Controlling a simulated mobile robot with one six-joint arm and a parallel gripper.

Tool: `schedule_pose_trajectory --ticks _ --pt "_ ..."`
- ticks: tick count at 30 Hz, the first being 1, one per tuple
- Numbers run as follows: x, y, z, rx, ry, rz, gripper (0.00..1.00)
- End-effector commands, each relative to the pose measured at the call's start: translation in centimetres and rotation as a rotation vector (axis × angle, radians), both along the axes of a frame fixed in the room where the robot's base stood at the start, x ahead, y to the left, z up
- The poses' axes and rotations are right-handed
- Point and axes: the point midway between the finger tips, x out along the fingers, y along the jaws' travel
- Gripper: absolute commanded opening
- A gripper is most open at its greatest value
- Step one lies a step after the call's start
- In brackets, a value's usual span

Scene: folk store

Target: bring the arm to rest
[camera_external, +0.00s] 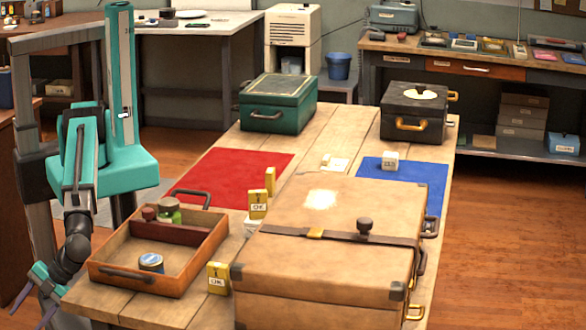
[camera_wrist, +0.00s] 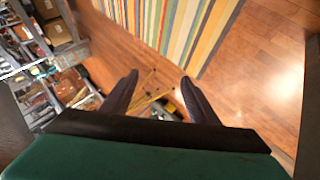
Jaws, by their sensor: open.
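My gripper (camera_external: 42,284) hangs low at the left, beside the near left corner of the wooden table (camera_external: 95,302), with my arm folded down along its column. In the wrist view my gripper (camera_wrist: 158,95) has its two dark fingers spread apart, with nothing between them. It points at the wooden floor (camera_wrist: 235,75), away from the table top. The gripper is empty and appears apart from the table, though its nearness to the edge is hard to judge.
The table holds an orange-brown tray (camera_external: 205,262) with jars, a large tan case (camera_external: 290,255), a green case (camera_external: 278,103), a black case (camera_external: 412,112), and red (camera_external: 235,175) and blue (camera_external: 432,180) mats. The wrist view shows a striped rug (camera_wrist: 180,25) and shelves (camera_wrist: 45,55).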

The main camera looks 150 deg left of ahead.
Motion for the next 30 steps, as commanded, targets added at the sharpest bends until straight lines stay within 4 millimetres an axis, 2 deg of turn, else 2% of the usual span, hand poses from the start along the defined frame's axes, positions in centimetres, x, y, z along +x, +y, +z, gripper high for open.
schedule_pose_trajectory --ticks 1,3,8,12,20,30 --pt "-1.0 0.8 -2.7 0.050 0.008 -0.013 0.54" --pt "-2.0 2.2 -5.7 0.117 0.015 -0.026 0.54" --pt "-4.4 6.1 -11.4 0.259 0.051 -0.033 0.54" --pt "-6.5 10.2 -15.1 0.364 0.109 -0.007 0.54" --pt "-11.3 18.5 -20.1 0.530 0.256 0.099 0.54" --pt "-19.5 28.2 -24.3 0.732 0.455 0.242 0.54"
